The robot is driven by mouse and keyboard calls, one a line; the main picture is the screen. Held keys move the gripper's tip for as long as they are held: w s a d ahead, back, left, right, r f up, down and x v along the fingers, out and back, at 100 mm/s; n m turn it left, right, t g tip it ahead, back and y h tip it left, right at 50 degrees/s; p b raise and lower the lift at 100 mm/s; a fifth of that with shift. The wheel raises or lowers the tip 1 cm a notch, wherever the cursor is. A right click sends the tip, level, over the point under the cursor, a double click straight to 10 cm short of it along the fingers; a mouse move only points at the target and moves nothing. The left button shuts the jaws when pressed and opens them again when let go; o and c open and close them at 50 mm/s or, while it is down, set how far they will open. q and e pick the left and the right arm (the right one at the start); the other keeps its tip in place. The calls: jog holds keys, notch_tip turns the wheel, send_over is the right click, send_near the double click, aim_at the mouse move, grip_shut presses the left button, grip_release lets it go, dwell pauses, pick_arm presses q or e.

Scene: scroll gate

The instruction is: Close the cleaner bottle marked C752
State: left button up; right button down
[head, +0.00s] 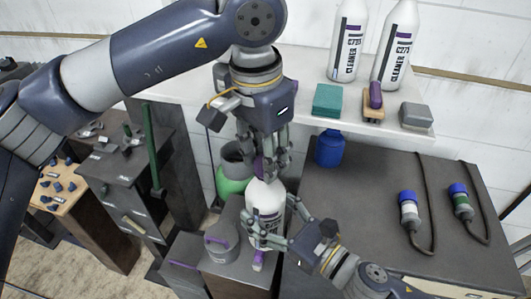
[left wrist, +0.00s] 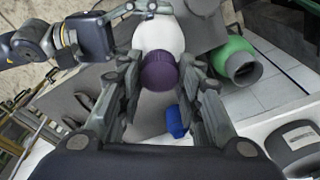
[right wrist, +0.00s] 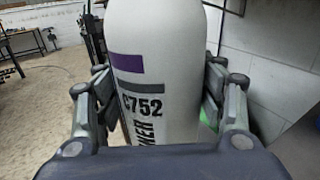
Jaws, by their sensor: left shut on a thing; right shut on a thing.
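The white cleaner bottle (head: 263,196) stands upright in the lower middle of the head view. Its C752 mark and purple stripe face the right wrist camera (right wrist: 150,80). My right gripper (head: 274,222) is shut on the bottle's body, with fingers on both sides. A purple cap (left wrist: 160,71) is at the bottle's top in the left wrist view, in line with its white shoulder. My left gripper (head: 264,170) is above the bottle and shut on the cap. The fingers hide much of the cap in the head view; I cannot tell how far it is seated.
Two other cleaner bottles (head: 348,42) (head: 397,45), a teal block (head: 327,100), a purple-handled brush (head: 374,101) and a grey block (head: 415,115) are on the shelf. A blue container (head: 330,148) stands on the dark cabinet (head: 350,205). A green container (head: 232,178) and grey canister (head: 222,243) stand close by.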

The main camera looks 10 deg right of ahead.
pick_arm(q)
jog(key=m, duration=0.2)
jog(key=shift+w+m, duration=0.1)
jog(key=shift+m, duration=0.2)
jog(key=o, duration=0.7)
jog(key=shift+r, duration=2.3)
jog(key=shift+c, duration=0.3)
